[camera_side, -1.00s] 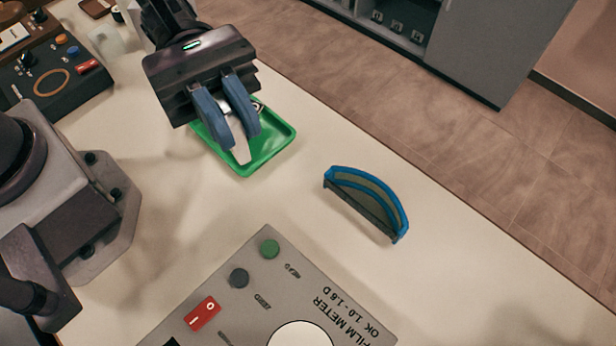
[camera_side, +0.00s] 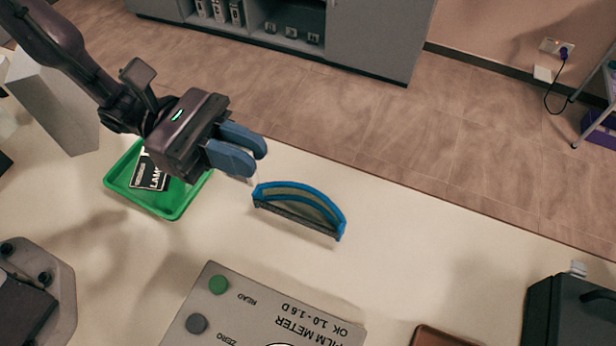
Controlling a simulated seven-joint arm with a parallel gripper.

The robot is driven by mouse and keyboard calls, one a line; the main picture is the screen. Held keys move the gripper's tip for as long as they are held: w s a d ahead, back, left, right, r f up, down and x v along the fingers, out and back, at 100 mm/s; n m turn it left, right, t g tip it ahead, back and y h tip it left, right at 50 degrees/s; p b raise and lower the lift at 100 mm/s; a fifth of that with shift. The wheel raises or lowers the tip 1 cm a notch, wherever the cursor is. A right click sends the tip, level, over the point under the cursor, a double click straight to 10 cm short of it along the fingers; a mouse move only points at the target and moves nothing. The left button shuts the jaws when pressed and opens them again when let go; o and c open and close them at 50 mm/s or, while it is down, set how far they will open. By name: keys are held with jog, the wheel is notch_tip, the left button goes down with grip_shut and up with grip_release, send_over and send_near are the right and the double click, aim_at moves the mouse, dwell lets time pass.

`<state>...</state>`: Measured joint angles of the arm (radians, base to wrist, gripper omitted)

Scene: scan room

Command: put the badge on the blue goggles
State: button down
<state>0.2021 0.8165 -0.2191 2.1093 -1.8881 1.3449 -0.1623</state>
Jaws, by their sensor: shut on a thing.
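The blue goggles (camera_side: 305,203) lie on the pale table, a curved blue rim with a darker lens, right of my gripper. My gripper (camera_side: 254,163) is shut on the badge (camera_side: 252,181), just above and beside the goggles' left end. Only a small pale sliver of the badge shows below the blue fingers; the rest is hidden by them. I cannot tell from this view whether the badge touches the goggles.
A green tray (camera_side: 120,182) holding a dark printed card (camera_side: 149,175) is at the left, partly under my arm. A grey film meter (camera_side: 262,312) stands in front. A black box (camera_side: 572,312) and a brown tray (camera_side: 444,337) are at front right. The table right of the goggles is clear.

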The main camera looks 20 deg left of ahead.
jog(key=w+d+f, duration=0.1)
jog(key=w+f, duration=0.1)
jog(key=w+d+f, duration=0.1)
jog(key=d+f, duration=0.1)
jog(key=f, duration=0.1)
jog(key=w+d+f, duration=0.2)
jog(key=shift+w+d+f, duration=0.15)
jog(key=shift+w+d, duration=0.1)
jog(key=shift+w, duration=0.05)
jog(key=shift+f, duration=1.5)
jog(key=shift+f, duration=0.1)
jog(key=c, duration=1.1)
grip_release()
jog(key=a, duration=1.2)
jog(key=shift+r, duration=0.2)
